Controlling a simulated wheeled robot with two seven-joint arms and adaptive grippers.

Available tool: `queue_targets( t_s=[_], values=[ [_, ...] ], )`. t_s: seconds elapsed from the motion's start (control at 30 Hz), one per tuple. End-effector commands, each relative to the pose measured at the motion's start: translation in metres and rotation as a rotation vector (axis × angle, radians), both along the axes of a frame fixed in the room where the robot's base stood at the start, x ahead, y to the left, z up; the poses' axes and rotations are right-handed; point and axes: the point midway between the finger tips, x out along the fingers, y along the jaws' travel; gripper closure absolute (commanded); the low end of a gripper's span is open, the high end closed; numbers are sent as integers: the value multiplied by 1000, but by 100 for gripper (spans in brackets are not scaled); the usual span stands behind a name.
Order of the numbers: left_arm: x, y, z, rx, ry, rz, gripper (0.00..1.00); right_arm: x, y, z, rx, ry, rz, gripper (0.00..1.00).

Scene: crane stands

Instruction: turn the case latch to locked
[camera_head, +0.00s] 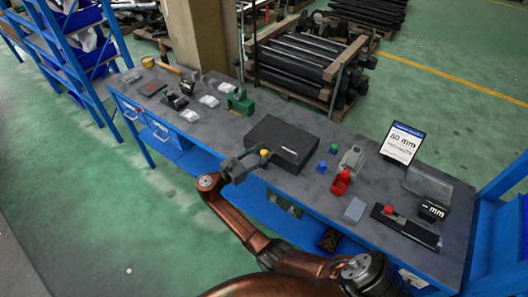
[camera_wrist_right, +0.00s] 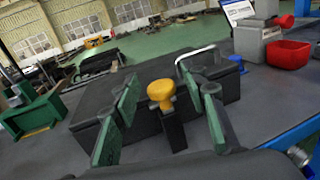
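The latch's yellow knob (camera_head: 264,152) is at the case's near left side. In the right wrist view the yellow knob (camera_wrist_right: 161,92) sits on a dark upright stem (camera_wrist_right: 174,130) in front of the case (camera_wrist_right: 90,110). My right gripper (camera_head: 250,160) is open at the knob. Its two green-padded fingers stand on either side of the knob, with visible gaps. I cannot tell the latch's locked mark. My left gripper is not in view.
A green device (camera_head: 240,102) stands left of the case. Right of it are a green block (camera_head: 333,149), a blue block (camera_head: 321,167), a red bin (camera_head: 341,182), a grey device (camera_head: 351,158) and a display sign (camera_head: 402,143). The bench's blue front edge is close to my arm.

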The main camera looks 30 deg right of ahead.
Motion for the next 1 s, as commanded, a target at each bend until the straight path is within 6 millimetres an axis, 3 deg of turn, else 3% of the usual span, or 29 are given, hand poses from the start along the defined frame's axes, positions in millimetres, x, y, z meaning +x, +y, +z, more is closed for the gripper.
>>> queue_targets(
  t_s=[0.6,1.0],
  values=[
    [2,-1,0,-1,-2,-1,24,-13,105,0,1,0,2,60],
    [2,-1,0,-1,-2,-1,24,-15,117,1,-1,-1,0,60]
  ],
)
